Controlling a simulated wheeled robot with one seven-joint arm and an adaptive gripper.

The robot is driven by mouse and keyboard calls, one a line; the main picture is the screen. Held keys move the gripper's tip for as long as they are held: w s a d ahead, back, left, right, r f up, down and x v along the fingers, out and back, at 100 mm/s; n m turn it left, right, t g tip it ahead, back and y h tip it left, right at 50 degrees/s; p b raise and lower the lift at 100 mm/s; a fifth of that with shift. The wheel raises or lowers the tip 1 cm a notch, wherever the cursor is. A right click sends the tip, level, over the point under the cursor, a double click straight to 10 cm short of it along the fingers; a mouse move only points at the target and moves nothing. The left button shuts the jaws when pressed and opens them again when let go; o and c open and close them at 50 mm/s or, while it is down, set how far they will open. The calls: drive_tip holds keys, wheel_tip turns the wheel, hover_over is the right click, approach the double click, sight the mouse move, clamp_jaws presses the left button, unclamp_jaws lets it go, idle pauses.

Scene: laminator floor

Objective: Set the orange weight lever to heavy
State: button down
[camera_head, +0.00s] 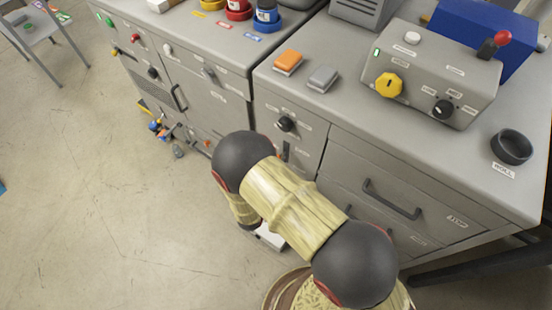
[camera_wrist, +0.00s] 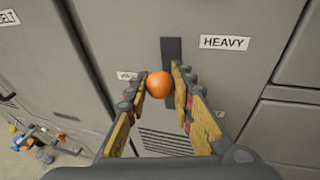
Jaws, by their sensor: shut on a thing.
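The orange ball knob of the weight lever (camera_wrist: 159,85) sits over a dark vertical slot (camera_wrist: 172,52) in the grey cabinet front. My gripper (camera_wrist: 163,82) is around the knob, with a finger at each side of it. The HEAVY label (camera_wrist: 224,42) is to the right of the slot's upper part, above the knob in the wrist view. Another label (camera_wrist: 127,76) lies left of the knob, partly hidden by the left finger. The lever's stem is hidden behind the knob.
A black rotary knob (camera_head: 285,123) is on the same cabinet front. A drawer with a dark handle (camera_head: 392,199) is to the right. Vent slits (camera_wrist: 165,143) lie below the lever.

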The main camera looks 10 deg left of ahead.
drive_tip(key=shift+r, duration=0.15)
drive_tip(key=c, duration=1.6)
unclamp_jaws()
drive_tip(key=shift+c, duration=0.2)
drive_tip(key=shift+o, duration=0.7)
drive_tip(key=shift+s, duration=0.1)
drive_tip(key=v, duration=1.1)
drive_tip(key=shift+s, duration=0.35)
drive_tip(key=shift+a, duration=0.1)
